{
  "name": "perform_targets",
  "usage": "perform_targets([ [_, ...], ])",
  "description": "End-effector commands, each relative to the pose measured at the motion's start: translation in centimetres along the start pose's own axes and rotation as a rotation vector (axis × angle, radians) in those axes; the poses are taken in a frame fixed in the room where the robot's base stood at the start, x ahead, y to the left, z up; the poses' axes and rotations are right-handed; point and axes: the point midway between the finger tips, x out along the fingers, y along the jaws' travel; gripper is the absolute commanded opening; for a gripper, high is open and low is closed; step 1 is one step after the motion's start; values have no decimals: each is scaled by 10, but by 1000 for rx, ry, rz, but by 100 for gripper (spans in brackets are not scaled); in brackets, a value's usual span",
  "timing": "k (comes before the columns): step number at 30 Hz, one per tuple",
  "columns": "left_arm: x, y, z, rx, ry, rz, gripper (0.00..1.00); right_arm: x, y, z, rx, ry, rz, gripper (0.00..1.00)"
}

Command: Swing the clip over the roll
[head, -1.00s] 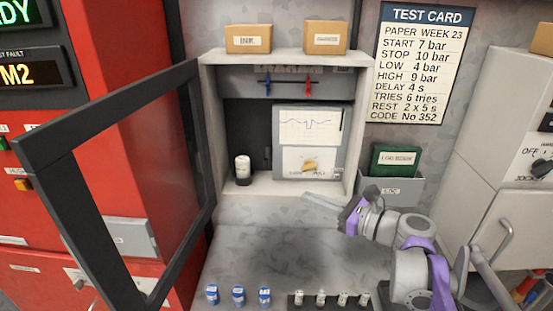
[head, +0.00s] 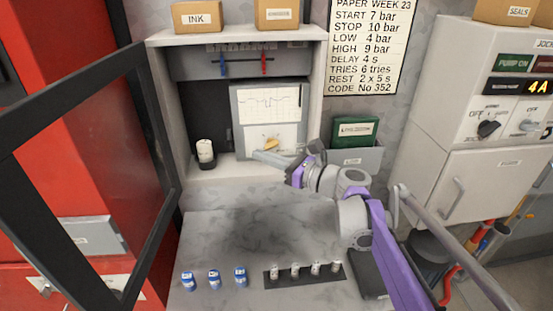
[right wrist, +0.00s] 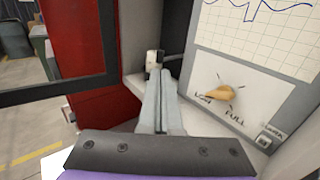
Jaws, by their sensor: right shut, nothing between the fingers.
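The white roll (head: 205,148) stands upright in a dark holder at the left of the open cabinet's floor. It also shows in the right wrist view (right wrist: 153,60), just beyond my fingertips. A slim dark piece (right wrist: 173,61) beside the roll may be the clip; it is small, and its exact position is hard to tell. My right gripper (head: 256,154) reaches into the cabinet from the right, in front of the chart unit's lower part. Its two long grey fingers (right wrist: 164,84) are shut and empty, pointing toward the roll but apparently apart from it. My left gripper is out of view.
The chart unit (head: 268,103) with its yellow knob (right wrist: 220,93) stands close right of my fingers. The black-framed glass door (head: 160,235) is swung open at left.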

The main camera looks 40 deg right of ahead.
Motion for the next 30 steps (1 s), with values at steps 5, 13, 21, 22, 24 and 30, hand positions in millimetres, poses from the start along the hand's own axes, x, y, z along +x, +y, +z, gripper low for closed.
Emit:
perform_targets([
  [5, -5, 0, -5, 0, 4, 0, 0, 39, 1, 2, 0, -1, 5, 0],
  [13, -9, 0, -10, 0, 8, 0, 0, 72, 0, 1, -1, -1, 1, 0],
  [21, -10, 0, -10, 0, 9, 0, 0, 77, 0, 0, -1, 0, -1, 0],
  [22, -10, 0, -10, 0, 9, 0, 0, 76, 0, 0, -1, 0, -1, 0],
  [24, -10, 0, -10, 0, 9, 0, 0, 76, 0, 0, -1, 0, -1, 0],
  [30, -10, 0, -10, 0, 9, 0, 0, 77, 0, 0, -1, 0, -4, 0],
])
